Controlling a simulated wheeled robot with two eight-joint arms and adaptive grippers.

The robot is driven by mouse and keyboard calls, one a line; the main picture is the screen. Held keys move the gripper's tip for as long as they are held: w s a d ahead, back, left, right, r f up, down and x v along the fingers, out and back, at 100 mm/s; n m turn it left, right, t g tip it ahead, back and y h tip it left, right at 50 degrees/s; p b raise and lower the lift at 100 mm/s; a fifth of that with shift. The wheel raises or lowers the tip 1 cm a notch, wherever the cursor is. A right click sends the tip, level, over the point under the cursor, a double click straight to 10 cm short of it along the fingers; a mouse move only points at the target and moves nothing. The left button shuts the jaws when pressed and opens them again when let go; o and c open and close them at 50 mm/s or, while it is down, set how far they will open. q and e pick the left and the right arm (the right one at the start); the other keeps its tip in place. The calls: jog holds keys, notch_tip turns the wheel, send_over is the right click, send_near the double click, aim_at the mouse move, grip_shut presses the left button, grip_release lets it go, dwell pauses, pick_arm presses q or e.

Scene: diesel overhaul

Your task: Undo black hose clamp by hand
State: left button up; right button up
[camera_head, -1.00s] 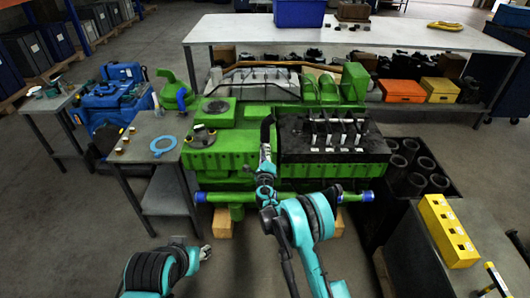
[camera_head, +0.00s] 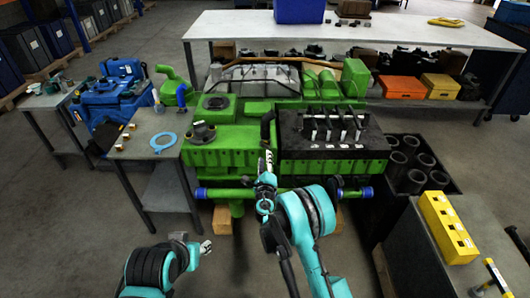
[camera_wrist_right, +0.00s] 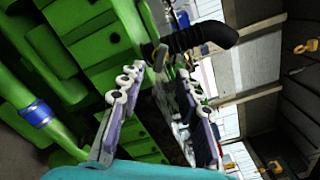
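The black hose (camera_head: 267,128) stands at the front of the green engine (camera_head: 225,150), left of the black cylinder head. In the right wrist view the bent black hose (camera_wrist_right: 205,37) lies just beyond the fingertips. A small metallic part near its lower end may be the clamp, but I cannot make it out clearly. My left gripper (camera_head: 204,248) hangs low in front of the engine, too small to read.
A green pipe (camera_head: 262,194) with blue bands runs along the engine's front. A side table (camera_head: 150,145) with a blue ring stands left. A black crate of cylinders (camera_head: 440,205) and a yellow block (camera_head: 445,228) are at right. A long workbench (camera_head: 400,32) is behind.

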jog(key=s, duration=0.4)
jog(key=shift+s, duration=0.25)
